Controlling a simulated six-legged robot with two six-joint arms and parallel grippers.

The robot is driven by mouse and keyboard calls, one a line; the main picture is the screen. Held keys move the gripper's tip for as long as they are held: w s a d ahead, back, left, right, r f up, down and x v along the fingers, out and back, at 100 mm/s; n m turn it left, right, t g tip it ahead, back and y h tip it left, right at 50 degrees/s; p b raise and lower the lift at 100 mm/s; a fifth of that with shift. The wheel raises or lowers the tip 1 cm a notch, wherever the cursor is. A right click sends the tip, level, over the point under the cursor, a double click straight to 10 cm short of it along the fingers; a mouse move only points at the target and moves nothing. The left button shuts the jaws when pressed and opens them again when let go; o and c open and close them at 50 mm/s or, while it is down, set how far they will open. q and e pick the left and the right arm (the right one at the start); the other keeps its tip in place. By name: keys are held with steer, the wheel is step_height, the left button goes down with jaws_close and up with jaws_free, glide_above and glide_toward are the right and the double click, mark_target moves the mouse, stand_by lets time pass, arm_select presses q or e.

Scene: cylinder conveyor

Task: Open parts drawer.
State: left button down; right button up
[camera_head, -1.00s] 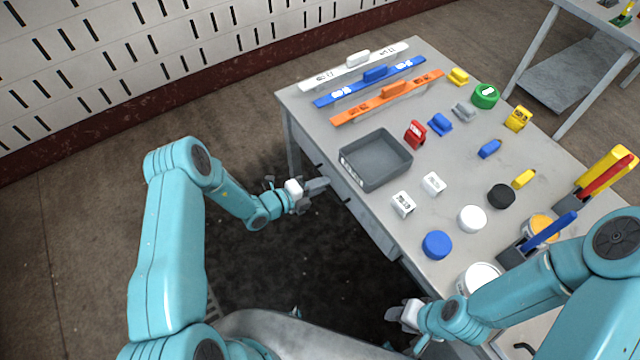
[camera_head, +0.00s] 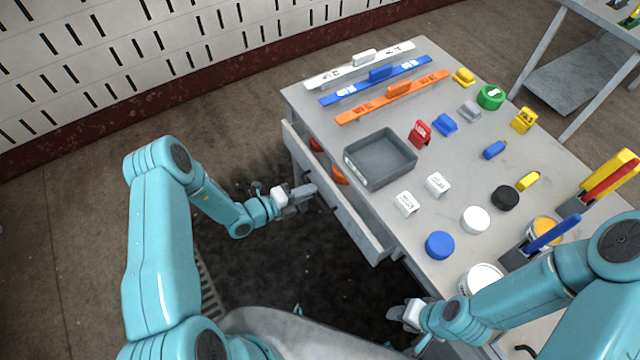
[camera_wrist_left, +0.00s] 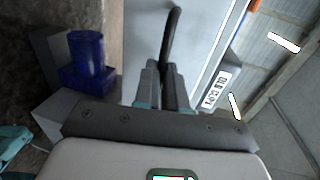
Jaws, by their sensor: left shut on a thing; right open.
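The parts drawer (camera_head: 362,238) is a grey drawer under the near-left edge of the workbench (camera_head: 455,185). It stands partly open, with a red part (camera_head: 316,145) and an orange part (camera_head: 339,175) showing inside. My left gripper (camera_head: 306,192) is at the drawer front, shut on its dark handle. In the left wrist view the curved handle (camera_wrist_left: 172,38) runs down between the fingers (camera_wrist_left: 164,88). My right gripper (camera_head: 404,313) is open and empty, low beside the bench's near edge.
A grey tray (camera_head: 350,170) stands on the bench near the drawer, with several small coloured parts and round lids to its right. White, blue and orange bars lie at the back. The floor in front of the drawer is clear.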

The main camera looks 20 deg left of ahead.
arm_select(q)
steer(key=f+b+v, duration=0.1)
steer(key=f+v, duration=0.1)
steer(key=v, duration=0.9)
steer(key=s+f+b+v, duration=0.1)
steer(key=f+v, duration=0.1)
steer(key=v, duration=0.9)
steer(key=shift+s+a+f, duration=0.15)
steer(key=shift+a+f, duration=0.2)
steer(key=shift+a, duration=0.1)
steer(key=c, duration=1.2)
jaws_free()
steer(key=b+v, duration=0.2)
steer(key=v, duration=1.4)
steer(key=shift+s+b, duration=0.15)
steer(key=shift+b, duration=0.25)
